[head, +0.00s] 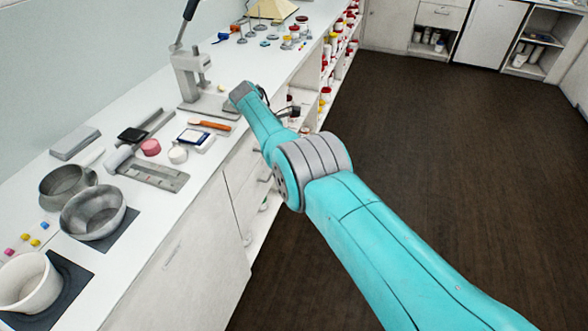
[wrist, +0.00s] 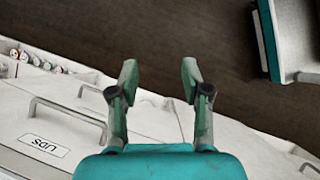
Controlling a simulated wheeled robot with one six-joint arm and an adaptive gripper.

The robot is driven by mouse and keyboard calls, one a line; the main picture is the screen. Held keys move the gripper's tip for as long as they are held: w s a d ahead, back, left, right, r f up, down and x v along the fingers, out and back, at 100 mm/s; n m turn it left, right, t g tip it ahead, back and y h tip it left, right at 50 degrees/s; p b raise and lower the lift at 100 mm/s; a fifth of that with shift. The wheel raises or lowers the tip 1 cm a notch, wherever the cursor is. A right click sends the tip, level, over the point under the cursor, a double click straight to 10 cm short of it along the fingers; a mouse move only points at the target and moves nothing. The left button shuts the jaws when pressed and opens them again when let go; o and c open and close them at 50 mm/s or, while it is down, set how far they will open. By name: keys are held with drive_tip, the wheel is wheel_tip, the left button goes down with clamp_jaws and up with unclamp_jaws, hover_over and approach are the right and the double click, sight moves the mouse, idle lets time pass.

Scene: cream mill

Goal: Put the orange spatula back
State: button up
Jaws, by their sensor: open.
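The orange spatula (head: 209,125) lies flat on the white counter in the head view, beside a small white-and-blue device and in front of the grey press. My gripper shows in the wrist view (wrist: 158,80) with its two fingers apart and nothing between them. It hangs over the counter's front side, with drawer fronts and dark floor below. The spatula is not in the wrist view.
The grey lever press (head: 190,75) stands behind the spatula. Metal bowls (head: 93,212), a white tub (head: 28,283) and a pink-topped jar (head: 150,147) stand nearer on the counter (head: 150,235). Shelves with red and yellow containers lie beyond my arm. The dark floor (head: 450,140) at right is clear.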

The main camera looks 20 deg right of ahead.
wheel_tip(320, 180, down, 7)
drive_tip(key=s+n+t+h, duration=0.2)
drive_tip(key=n+t, duration=0.1)
drive_tip(key=n, duration=0.2)
drive_tip(key=shift+s+d+h, duration=0.25)
drive_tip(key=shift+s+h, duration=0.05)
drive_tip(key=shift+s, duration=0.05)
idle(0.3)
